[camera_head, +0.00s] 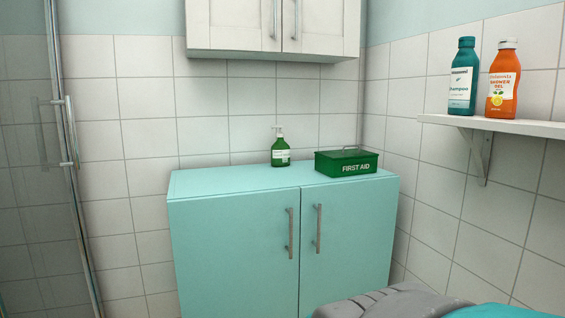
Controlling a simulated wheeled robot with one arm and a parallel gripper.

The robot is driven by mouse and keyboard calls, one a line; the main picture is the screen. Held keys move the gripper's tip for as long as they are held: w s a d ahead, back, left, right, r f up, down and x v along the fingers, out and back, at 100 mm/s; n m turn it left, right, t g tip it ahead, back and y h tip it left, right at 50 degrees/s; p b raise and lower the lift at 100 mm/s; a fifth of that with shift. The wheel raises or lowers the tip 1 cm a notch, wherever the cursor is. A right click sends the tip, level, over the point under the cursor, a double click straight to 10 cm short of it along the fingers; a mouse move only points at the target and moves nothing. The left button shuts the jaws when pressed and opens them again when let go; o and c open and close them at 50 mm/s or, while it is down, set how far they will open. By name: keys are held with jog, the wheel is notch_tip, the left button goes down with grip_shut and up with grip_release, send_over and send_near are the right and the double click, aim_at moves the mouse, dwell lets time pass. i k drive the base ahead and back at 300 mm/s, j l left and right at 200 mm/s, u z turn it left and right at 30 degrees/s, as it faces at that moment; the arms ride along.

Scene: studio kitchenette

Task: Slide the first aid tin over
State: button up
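The first aid tin (346,162) is a green box with a handle on its lid and white "FIRST AID" lettering on its front. It sits upright and closed on the right part of the turquoise cabinet top (225,180), near the right wall. Its front face is turned towards me. My gripper's fingers do not show in the view, so whether they are open or shut is hidden. Nothing is seen touching the tin.
A green pump bottle (280,150) stands left of the tin, with a small gap between them. The cabinet top's left part is clear. White wall cupboards (270,25) hang above. A wall shelf (510,125) at right holds a teal shampoo bottle (462,78) and orange shower gel (503,80).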

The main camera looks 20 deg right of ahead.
aim_at(338, 168)
jog(key=i+z, duration=0.35)
jog(key=i+j+z, duration=0.3)
jog(key=i+l, duration=0.05)
